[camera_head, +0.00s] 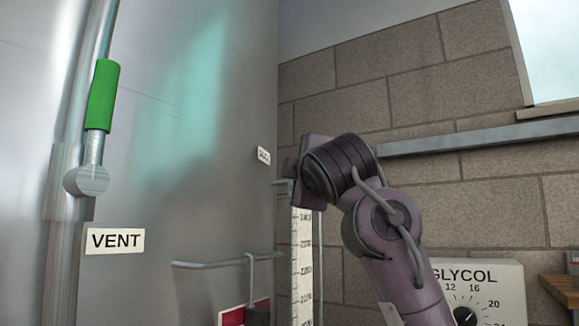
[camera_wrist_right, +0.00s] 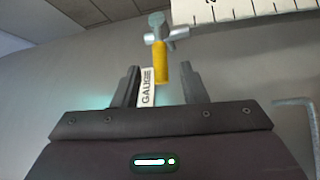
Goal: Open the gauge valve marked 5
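The gauge valve shows in the right wrist view as a yellow lever handle (camera_wrist_right: 160,65) on a metal body (camera_wrist_right: 160,35). A white label reading GAUGE (camera_wrist_right: 147,88) is beside it; I cannot read a 5 on it. My right gripper (camera_wrist_right: 160,76) is open, with one finger on each side of the handle; neither finger visibly touches it. In the head view the label (camera_head: 263,155) is small on the tank wall, and my right arm's wrist hides the valve. My left gripper is in neither view.
The steel tank (camera_head: 215,90) carries a green-handled lever (camera_head: 102,95) above a VENT label (camera_head: 115,241). A vertical numbered scale (camera_head: 303,265) stands beside the tank below my right wrist. A bent rail (camera_head: 225,263) juts out at lower left. A GLYCOL dial box (camera_head: 505,290) is at lower right.

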